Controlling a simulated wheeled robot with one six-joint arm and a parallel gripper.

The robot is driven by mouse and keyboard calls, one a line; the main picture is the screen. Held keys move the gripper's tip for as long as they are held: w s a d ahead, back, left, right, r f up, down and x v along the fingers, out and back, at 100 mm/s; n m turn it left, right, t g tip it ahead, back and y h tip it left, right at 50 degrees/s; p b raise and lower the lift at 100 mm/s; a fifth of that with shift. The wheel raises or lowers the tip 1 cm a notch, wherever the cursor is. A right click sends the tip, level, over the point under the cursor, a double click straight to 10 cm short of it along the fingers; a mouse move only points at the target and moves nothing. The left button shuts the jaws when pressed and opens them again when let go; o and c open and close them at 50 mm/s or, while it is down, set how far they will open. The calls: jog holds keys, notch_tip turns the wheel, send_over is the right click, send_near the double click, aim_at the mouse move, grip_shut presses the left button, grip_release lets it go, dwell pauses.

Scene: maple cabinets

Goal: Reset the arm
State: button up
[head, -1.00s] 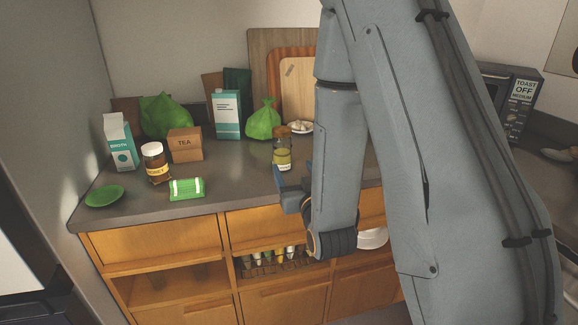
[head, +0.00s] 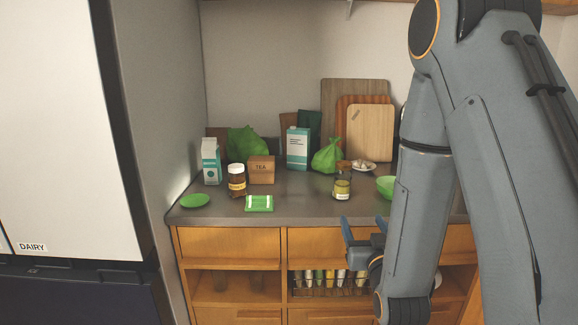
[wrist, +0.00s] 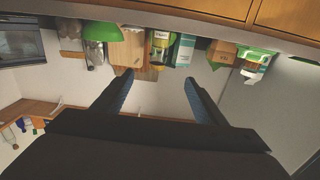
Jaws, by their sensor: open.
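My gripper (head: 364,238) is in front of the counter's front edge in the head view, beside the drawer fronts and below the counter items. Its blue fingers are apart with nothing between them. My grey arm fills the right side of that view. In the wrist view, which looks upside down, the gripper (wrist: 159,82) shows two blue fingers spread apart, with the wall and boards behind the gap. Part of the gripper in the head view is hidden by its own wrist.
The counter (head: 300,208) holds a carton (head: 211,162), a tea box (head: 261,170), jars (head: 342,189), green bags (head: 327,156), a green bowl (head: 386,187) and cutting boards (head: 370,132). A rack of bottles (head: 325,282) sits in an open cubby below. A fridge (head: 60,130) stands left.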

jog(key=s+f+g, duration=0.8)
jog(key=s+g, duration=0.1)
jog(key=g, duration=0.2)
jog(key=s+r+g, duration=0.1)
jog(key=s+g, duration=0.5)
jog(key=s, duration=0.9)
jog(key=shift+s+r+g, duration=0.15)
jog(key=shift+r+g, duration=0.15)
jog(key=shift+r, duration=0.05)
